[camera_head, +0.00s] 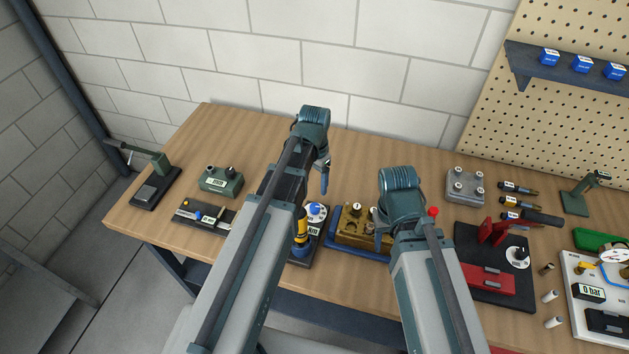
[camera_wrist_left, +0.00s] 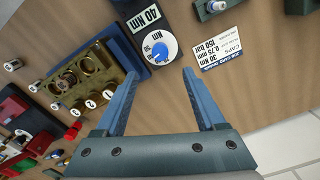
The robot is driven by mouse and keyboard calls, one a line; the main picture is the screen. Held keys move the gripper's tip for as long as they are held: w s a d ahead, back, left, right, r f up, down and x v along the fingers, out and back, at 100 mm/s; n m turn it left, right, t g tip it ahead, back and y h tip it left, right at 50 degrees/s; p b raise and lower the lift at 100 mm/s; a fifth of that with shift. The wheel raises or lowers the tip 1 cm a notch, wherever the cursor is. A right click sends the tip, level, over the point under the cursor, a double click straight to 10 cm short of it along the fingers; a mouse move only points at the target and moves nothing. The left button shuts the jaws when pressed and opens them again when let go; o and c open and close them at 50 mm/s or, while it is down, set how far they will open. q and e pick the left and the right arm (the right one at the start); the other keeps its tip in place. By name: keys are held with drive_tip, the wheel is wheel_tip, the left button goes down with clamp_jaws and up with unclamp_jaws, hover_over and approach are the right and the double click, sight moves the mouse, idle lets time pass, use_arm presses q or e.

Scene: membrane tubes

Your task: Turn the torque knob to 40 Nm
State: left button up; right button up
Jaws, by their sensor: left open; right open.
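The torque knob (camera_wrist_left: 160,52) is blue on a round white dial with a few numbers, on a dark base. In the head view the blue knob (camera_head: 316,209) lies at the middle of the bench. My left gripper (camera_wrist_left: 159,75) is open. In the left wrist view its two blue fingers frame the knob, and I see no contact. In the head view the left gripper (camera_head: 325,174) hangs above and behind the knob. My right gripper's wrist (camera_head: 402,200) hangs further right; its fingers are mostly hidden.
A brass block on a blue tray (camera_head: 335,213) stands right of the knob's base. A printed card (camera_wrist_left: 222,50) lies near the knob. A green box (camera_head: 221,180) and a caliper-like device (camera_head: 203,214) are left. A red-clamp fixture (camera_head: 487,282) and pressure board (camera_head: 590,322) are right.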

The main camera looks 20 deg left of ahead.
use_arm(q)
wheel_tip(320, 180, up, 3)
drive_tip(key=shift+f+p, duration=0.15)
drive_tip(key=shift+p, duration=0.65)
use_arm(e)
wheel_tip(320, 180, up, 3)
drive_tip(key=shift+f, duration=0.15)
use_arm(q)
drive_tip(key=shift+f, duration=0.1)
drive_tip(key=s+d+f+b, duration=0.3)
drive_tip(key=s+d+b, duration=0.1)
drive_tip(key=s, duration=0.3)
drive_tip(key=s+d+f+n+y+b, duration=0.1)
drive_tip(key=s+d+f+b, duration=0.2)
drive_tip(key=s+d, duration=0.3)
drive_tip(key=shift+s+d+f+b, duration=0.2)
drive_tip(key=shift+s+f+b, duration=0.15)
drive_tip(key=shift+s+f, duration=0.35)
use_arm(e)
wheel_tip(320, 180, down, 8)
